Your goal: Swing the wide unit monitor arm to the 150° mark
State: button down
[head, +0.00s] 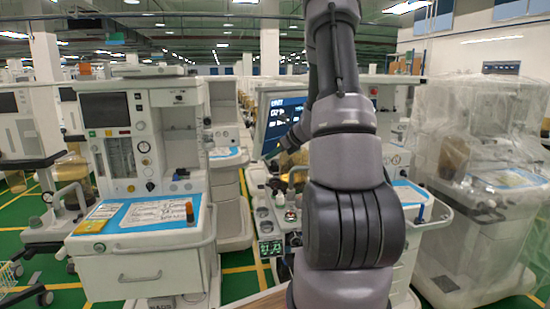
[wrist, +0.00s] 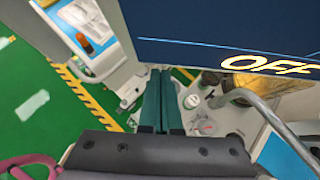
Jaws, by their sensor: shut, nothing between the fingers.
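The monitor (head: 284,118) of the unit in the middle has a dark blue screen with pale text, and my arm hides its right side. In the wrist view the monitor (wrist: 215,30) fills the upper right, with yellow letters reading OFF. My gripper (wrist: 160,78) is shut and empty, its two teal fingers side by side just below the screen's lower edge. I cannot tell whether they touch it. In the head view I cannot make out the fingers clearly. The monitor's support arm and the 150° mark are not clearly visible.
A white anaesthesia unit (head: 135,140) with a blue-topped drawer stands at left. A unit under clear plastic (head: 480,170) stands at right. Knobs and gauges (head: 268,222) crowd the middle unit's worktop. A curved grey rail (wrist: 270,120) runs at the wrist view's right. Green floor (wrist: 30,90) shows at left.

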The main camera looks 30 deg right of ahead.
aim_at(267, 149)
jog(key=w, duration=0.1)
jog(key=w+a, duration=0.1)
jog(key=w, duration=0.2)
jog(key=shift+w+a, duration=0.25)
jog(key=shift+w, duration=0.1)
jog(key=shift+s, duration=0.1)
